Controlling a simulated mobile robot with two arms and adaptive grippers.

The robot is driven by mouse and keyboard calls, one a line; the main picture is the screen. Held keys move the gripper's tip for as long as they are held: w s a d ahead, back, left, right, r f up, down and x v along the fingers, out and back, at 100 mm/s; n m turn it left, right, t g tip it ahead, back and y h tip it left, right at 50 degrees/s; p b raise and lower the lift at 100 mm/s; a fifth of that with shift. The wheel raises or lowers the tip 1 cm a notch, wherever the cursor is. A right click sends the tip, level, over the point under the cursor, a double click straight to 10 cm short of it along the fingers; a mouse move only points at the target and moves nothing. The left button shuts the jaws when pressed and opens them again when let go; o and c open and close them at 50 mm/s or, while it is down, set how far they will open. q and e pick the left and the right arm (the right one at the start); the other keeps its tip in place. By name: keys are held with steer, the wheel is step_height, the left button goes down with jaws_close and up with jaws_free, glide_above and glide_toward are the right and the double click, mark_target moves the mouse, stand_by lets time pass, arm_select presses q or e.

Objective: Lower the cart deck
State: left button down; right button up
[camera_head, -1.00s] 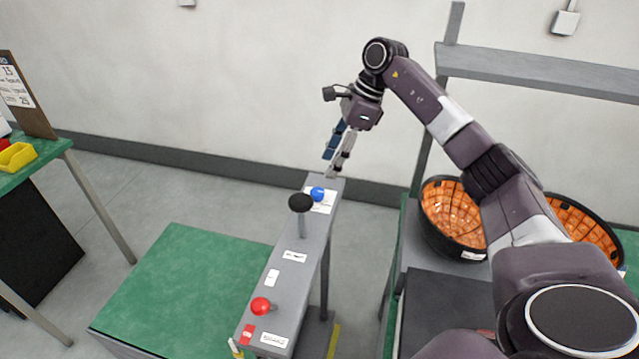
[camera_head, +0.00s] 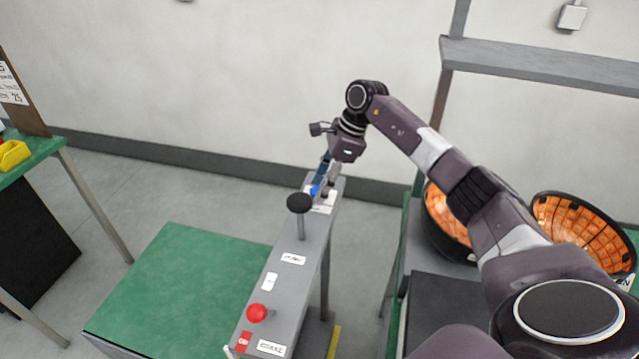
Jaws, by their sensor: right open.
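The cart has a green deck (camera_head: 175,288) at the lower left and a grey control post top (camera_head: 283,283) beside it. On the post are a red ball knob (camera_head: 257,312) at the near end, a black knob on a stem (camera_head: 299,203) further back, and a blue knob (camera_head: 314,191) at the far end. My right gripper (camera_head: 325,185) is open and points down at the far end, its fingers at the blue knob, which they partly hide. Whether they touch it I cannot tell. My left gripper is out of view.
A rack (camera_head: 540,66) at the right has black bowls with orange grids inside (camera_head: 585,232). A green table (camera_head: 32,160) with a yellow bin (camera_head: 12,154) stands at the left. Bare floor lies between table and cart.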

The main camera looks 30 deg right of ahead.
steer(key=shift+f, duration=0.2)
steer(key=shift+c, duration=0.5)
steer(key=c, duration=1)
